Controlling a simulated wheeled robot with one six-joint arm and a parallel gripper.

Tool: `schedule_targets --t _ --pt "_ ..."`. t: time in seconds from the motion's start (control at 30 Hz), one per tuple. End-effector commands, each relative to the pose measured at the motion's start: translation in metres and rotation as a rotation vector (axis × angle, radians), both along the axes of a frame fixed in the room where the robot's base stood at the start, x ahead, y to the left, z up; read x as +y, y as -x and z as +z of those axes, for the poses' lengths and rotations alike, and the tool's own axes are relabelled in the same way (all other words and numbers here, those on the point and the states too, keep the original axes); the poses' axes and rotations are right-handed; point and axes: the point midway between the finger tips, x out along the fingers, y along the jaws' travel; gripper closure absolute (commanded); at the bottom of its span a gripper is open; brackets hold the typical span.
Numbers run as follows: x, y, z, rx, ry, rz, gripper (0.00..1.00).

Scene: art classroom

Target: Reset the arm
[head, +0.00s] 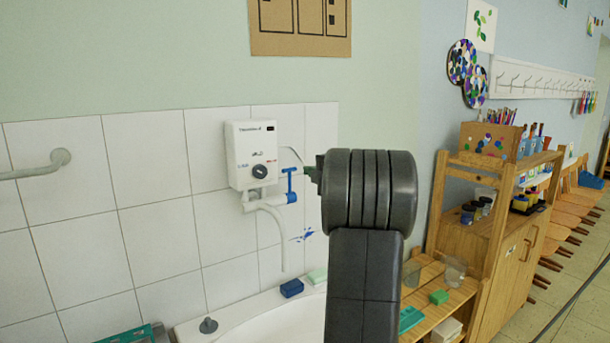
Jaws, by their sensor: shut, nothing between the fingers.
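My arm rises from the bottom of the head view as a dark grey link with a thick ribbed joint at its top. A small dark part, which looks like the end of my gripper (314,174), juts out to the left of this joint. Most of the gripper is hidden behind the joint. It is shut, and no held object shows. The gripper end appears close to the blue tap handle (291,185) of the white water heater (252,155); I cannot tell whether they touch.
A white basin (270,325) lies below, with a blue sponge (291,288) and a dark plug (208,325) on its rim. A grey rail (35,170) is on the tiled wall at left. A wooden shelf unit (495,225) with jars stands right of my arm. Floor shows at far right.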

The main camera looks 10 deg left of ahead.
Motion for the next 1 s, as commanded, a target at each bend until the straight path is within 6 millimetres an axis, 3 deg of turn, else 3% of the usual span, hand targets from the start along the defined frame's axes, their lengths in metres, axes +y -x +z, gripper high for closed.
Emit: schedule_targets --t 0.2,0.4,0.77,1.0 --pt "-0.027 0.025 0.007 -0.002 0.0 -0.002 1.0" --pt "-0.035 0.034 0.01 0.001 0.001 -0.001 1.0" --pt "-0.034 0.034 0.01 0.001 0.001 0.0 1.0" --pt "-0.015 0.015 0.005 0.002 0.0 0.002 1.0"
